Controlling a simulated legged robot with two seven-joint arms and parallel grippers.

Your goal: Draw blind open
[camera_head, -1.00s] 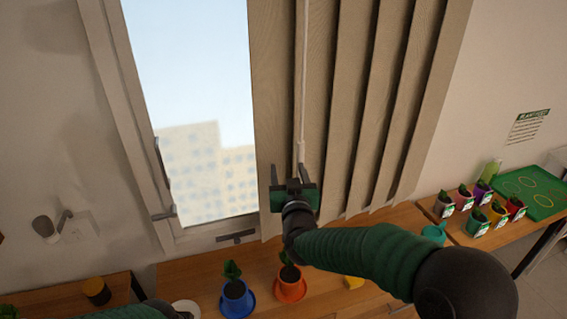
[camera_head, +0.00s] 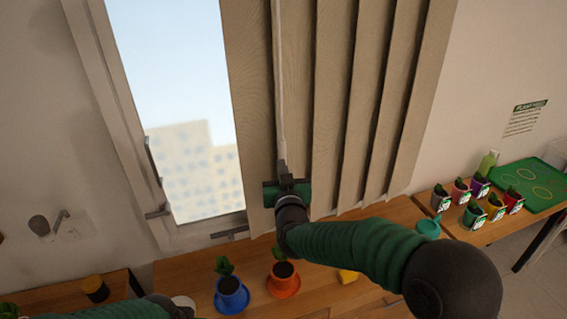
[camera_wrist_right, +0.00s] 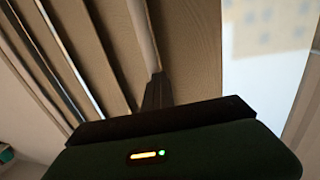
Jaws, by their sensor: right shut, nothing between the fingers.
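The blind (camera_head: 335,100) is a set of beige vertical slats drawn over the right part of the window (camera_head: 185,110), and the left part of the glass is bare. A thin pale wand (camera_head: 279,90) hangs in front of the slats. My right gripper (camera_head: 284,172) is shut at the wand's lower end. In the right wrist view the wand (camera_wrist_right: 146,40) runs down to the closed fingertips (camera_wrist_right: 157,85); whether they touch it is unclear. My left gripper is out of view; only part of my left arm shows at the bottom left.
Below the window, a wooden table (camera_head: 325,295) holds a blue pot (camera_head: 231,292) and an orange pot (camera_head: 284,280) with plants. Several small potted plants and a green tray (camera_head: 530,186) stand at the right. A window handle (camera_head: 157,212) is on the left frame.

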